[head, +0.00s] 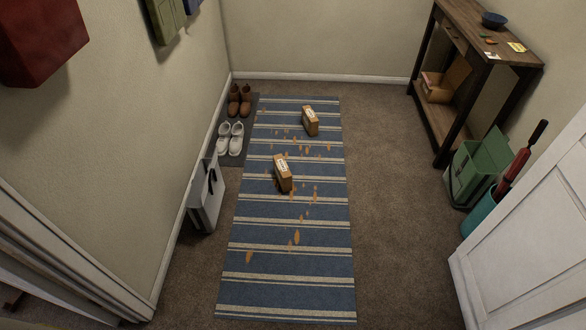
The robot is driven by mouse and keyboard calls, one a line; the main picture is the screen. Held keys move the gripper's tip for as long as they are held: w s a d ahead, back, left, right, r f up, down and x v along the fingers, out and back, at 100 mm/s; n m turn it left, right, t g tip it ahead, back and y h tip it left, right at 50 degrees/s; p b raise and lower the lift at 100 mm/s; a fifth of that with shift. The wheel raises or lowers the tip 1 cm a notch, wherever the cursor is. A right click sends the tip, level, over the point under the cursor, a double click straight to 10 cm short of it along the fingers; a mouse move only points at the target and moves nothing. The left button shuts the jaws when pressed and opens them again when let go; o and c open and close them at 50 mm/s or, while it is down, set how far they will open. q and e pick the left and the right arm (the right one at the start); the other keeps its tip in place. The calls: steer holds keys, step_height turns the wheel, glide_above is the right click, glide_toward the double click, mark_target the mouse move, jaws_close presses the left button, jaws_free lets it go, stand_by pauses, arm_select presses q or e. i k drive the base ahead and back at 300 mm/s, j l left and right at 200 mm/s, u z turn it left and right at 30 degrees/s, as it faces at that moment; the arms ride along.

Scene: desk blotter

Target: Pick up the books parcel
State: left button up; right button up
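Two small brown box parcels with pale labels stand on the blue striped rug. The nearer parcel (283,173) is at the rug's middle. The farther parcel (310,121) is toward the rug's far end, a little to the right. The labels are too small to read, so I cannot tell which one is the books parcel. Neither of my grippers shows in the head view.
The rug (290,265) has scattered orange-brown leaf-like bits. A wooden console table (470,30), green box (473,172) and teal umbrella stand (480,213) are right. Carpet between is clear.

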mark_target(281, 170)
steer(key=u, duration=0.3)
steer(key=i+l+u, duration=0.15)
steer(key=u, duration=0.3)
steer(key=i+l+u, duration=0.15)
steer(key=u, duration=0.3)
steer(key=i+l+u, duration=0.15)
steer(key=l, duration=0.3)
steer(key=i+l+u, duration=0.15)
steer(key=l, duration=0.3)
steer(key=i+l+u, duration=0.1)
steer(key=l, duration=0.35)
steer(key=i+l+u, duration=0.15)
steer(key=l, duration=0.35)
steer(key=i+l+u, duration=0.15)
steer(key=l, duration=0.35)
